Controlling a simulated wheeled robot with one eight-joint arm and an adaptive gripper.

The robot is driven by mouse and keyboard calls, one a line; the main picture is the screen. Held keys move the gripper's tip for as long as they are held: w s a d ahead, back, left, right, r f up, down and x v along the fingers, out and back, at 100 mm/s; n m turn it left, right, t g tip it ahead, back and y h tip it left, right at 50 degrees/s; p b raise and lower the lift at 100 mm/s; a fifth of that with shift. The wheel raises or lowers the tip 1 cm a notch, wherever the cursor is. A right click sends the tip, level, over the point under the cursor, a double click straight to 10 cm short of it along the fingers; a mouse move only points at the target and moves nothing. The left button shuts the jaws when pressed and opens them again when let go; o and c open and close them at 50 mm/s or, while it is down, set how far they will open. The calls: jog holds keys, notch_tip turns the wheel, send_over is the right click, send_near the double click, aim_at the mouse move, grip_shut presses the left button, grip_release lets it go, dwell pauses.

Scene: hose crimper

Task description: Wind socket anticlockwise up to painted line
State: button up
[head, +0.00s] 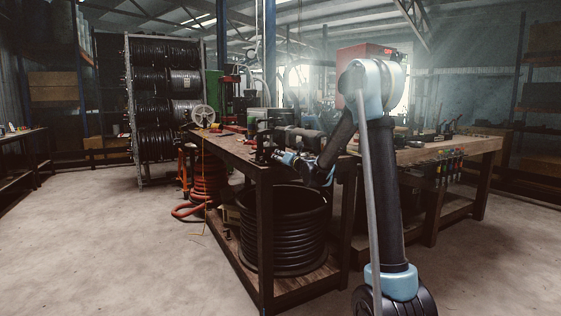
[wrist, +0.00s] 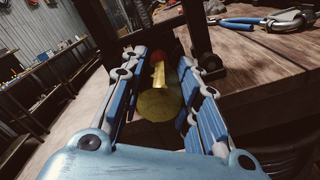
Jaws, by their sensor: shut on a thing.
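In the wrist view, a brass-coloured piece, which looks like the socket (wrist: 158,104), lies between the two blue-and-grey fingers of my gripper (wrist: 160,66). Its round end faces the camera, and a paler strip runs along it. A small reddish part (wrist: 157,57) shows at its far end. My gripper is closed around the socket. In the head view, my gripper (head: 284,158) is small, at the near end of the wooden bench (head: 232,152), beside a dark upright fixture (head: 264,140). The socket cannot be made out there. I cannot make out a painted line.
A dark post (wrist: 196,28) stands just beyond the fingers. Blue-handled pliers (wrist: 246,22) lie on the bench at the right. A large black hose coil (head: 285,232) sits on the shelf below. Open floor (head: 120,245) lies to the left.

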jog(key=n, duration=0.4)
jog(key=shift+n, duration=0.3)
jog(key=n, duration=0.4)
jog(key=shift+s+a+n, duration=0.1)
jog(key=shift+n, duration=0.2)
jog(key=n, duration=0.4)
jog(key=shift+s+a+f, duration=0.1)
jog(key=n, duration=0.5)
jog(key=shift+a, duration=0.1)
jog(key=n, duration=0.3)
jog(key=shift+s+f+n, duration=0.1)
jog(key=shift+n, duration=0.3)
jog(key=n, duration=0.4)
jog(key=shift+f, duration=0.1)
jog(key=n, duration=0.5)
jog(key=shift+f, duration=0.1)
jog(key=n, duration=0.4)
jog(key=shift+f, duration=0.1)
jog(key=n, duration=0.7)
jog(key=shift+w+d+n, duration=0.2)
jog(key=shift+d+n, duration=0.05)
jog(key=shift+n, duration=0.05)
jog(key=n, duration=0.6)
jog(key=shift+w+d, duration=0.1)
jog(key=n, duration=0.6)
jog(key=shift+r+n, duration=0.2)
jog(key=shift+n, duration=2.1)
